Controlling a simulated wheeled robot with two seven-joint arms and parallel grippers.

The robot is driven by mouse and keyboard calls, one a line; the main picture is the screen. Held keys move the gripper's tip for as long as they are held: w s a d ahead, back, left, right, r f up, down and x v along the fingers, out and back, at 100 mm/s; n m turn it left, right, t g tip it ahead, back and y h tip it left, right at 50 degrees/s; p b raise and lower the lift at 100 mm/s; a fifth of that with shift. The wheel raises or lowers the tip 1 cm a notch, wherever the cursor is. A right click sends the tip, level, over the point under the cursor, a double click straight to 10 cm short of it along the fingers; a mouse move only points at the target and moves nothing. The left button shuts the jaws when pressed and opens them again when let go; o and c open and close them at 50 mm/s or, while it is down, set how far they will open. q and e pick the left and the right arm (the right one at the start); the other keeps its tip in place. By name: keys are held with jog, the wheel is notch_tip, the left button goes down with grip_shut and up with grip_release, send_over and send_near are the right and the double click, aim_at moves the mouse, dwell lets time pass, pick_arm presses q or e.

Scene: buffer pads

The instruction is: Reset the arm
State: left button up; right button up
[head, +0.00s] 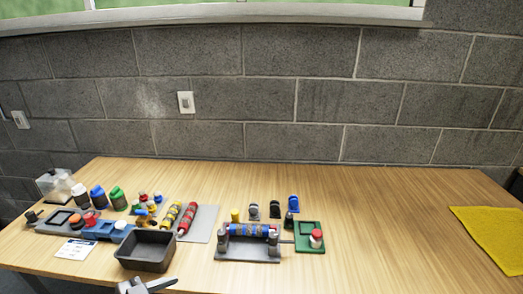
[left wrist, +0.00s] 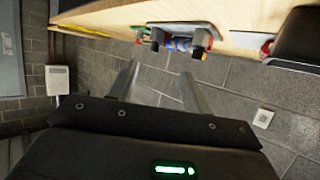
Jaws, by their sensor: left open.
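My left gripper (head: 148,286) shows at the bottom edge of the head view, in front of the table's front edge and just below the black bin. In the left wrist view its two grey fingers (left wrist: 160,82) stand apart with nothing between them. Most of the left arm is out of the head view. I cannot make out my right gripper in either view.
The wooden table (head: 380,215) holds a black bin (head: 146,266), a grey fixture (head: 246,256) with a blue roller, a green tray (head: 310,246), and several bottles at left. A yellow cloth (head: 490,235) lies at right. The table's right-centre is clear.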

pick_arm(q)
jog(key=s+a+f+n+y, duration=0.2)
jog(key=f+n+y, duration=0.1)
jog(key=f+y, duration=0.15)
jog(key=s+a+f+n+y, duration=0.2)
jog(key=f+n+y, duration=0.15)
jog(key=f, duration=0.25)
jog(key=s+f+n+g+y, duration=0.1)
jog(key=s+f+g, duration=0.25)
jog(key=s, duration=0.25)
jog(key=s+f+g+y, duration=0.1)
jog(key=s+f+g, duration=0.1)
jog(key=s+f, duration=0.35)
notch_tip(320, 180, down, 24)
jog(key=s+g, duration=0.2)
jog(key=s+a+f, duration=0.2)
jog(key=s+f, duration=0.5)
jog(key=s, duration=0.1)
jog(key=s+a+f, duration=0.1)
jog(key=s+f, duration=0.7)
jog(key=shift+s+a+f+g, duration=0.25)
jog(key=shift+a+g, duration=0.1)
jog(key=shift+a, duration=0.05)
pick_arm(e)
jog(key=shift+s, duration=0.1)
